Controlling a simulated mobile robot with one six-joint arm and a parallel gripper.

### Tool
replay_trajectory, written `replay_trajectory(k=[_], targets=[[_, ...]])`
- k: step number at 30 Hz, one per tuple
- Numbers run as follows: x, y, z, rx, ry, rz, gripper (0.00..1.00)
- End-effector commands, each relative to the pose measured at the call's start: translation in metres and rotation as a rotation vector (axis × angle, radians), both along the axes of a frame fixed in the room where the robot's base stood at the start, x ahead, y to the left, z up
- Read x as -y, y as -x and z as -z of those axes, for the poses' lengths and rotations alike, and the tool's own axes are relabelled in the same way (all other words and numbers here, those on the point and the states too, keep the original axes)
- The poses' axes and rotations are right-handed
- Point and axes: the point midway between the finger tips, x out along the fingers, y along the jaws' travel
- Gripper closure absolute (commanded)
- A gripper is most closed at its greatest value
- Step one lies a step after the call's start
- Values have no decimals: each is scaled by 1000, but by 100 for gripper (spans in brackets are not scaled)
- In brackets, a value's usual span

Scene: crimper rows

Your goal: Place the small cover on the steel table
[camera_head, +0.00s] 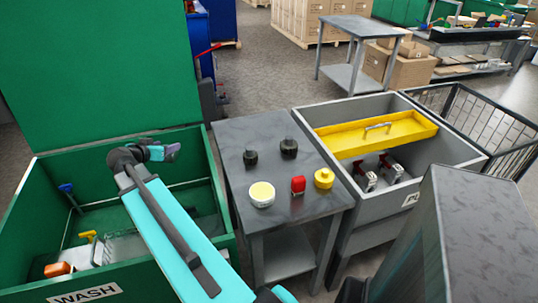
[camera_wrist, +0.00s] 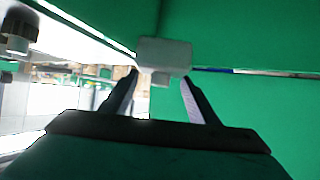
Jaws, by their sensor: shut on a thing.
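My gripper (camera_head: 163,152) is above the green wash bin, left of the grey metal table. In the wrist view my gripper (camera_wrist: 159,79) has its fingers on either side of a pale grey block-like piece (camera_wrist: 163,54), which it holds at the fingertips. This piece may be the small cover; its shape is too blurred to be sure. In the head view it is hard to make out at the gripper's end. The grey metal table (camera_head: 312,172), likely the steel table, stands in the middle with several small items on it.
On that table stand two black knobs (camera_head: 289,147), a pale yellow-topped round piece (camera_head: 262,193), a red piece (camera_head: 298,185) and a yellow piece (camera_head: 324,178). The green bin's wall (camera_head: 222,195) rises beside the table. A grey bin (camera_head: 345,108) with a yellow tray (camera_head: 375,133) is at right.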

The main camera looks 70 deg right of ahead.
Motion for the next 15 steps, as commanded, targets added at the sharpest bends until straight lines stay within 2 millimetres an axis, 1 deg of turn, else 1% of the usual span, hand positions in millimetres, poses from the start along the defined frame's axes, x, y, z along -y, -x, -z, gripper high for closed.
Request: replay_trajectory(k=[1, 6, 11, 15], targets=[[16, 12, -3, -1, 3, 56, 100], [59, 59, -9, -3, 2, 246, 100], [95, 106, -16, -4, 2, 424, 100], [123, 150, -23, -4, 1, 583, 100]])
